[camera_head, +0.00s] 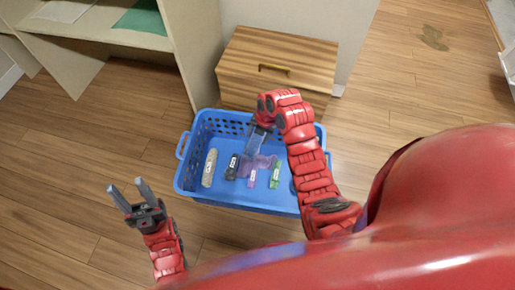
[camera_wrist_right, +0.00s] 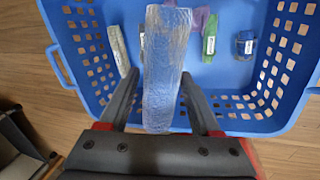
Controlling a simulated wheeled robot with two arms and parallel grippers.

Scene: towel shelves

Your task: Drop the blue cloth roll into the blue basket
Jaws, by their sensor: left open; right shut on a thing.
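The light blue, shiny cloth roll (camera_wrist_right: 167,55) is in my right gripper (camera_wrist_right: 160,78), between its two fingers, in the right wrist view. In the head view this roll (camera_head: 257,146) hangs over the blue basket (camera_head: 250,203), partly hidden by my right gripper (camera_head: 260,132). The basket has perforated walls and stands on the floor; it also shows in the right wrist view (camera_wrist_right: 222,77). My left gripper (camera_head: 130,191) is open and empty, left of the basket and apart from it.
Shelves (camera_head: 105,22) are at upper left. The floor left of the basket is clear.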

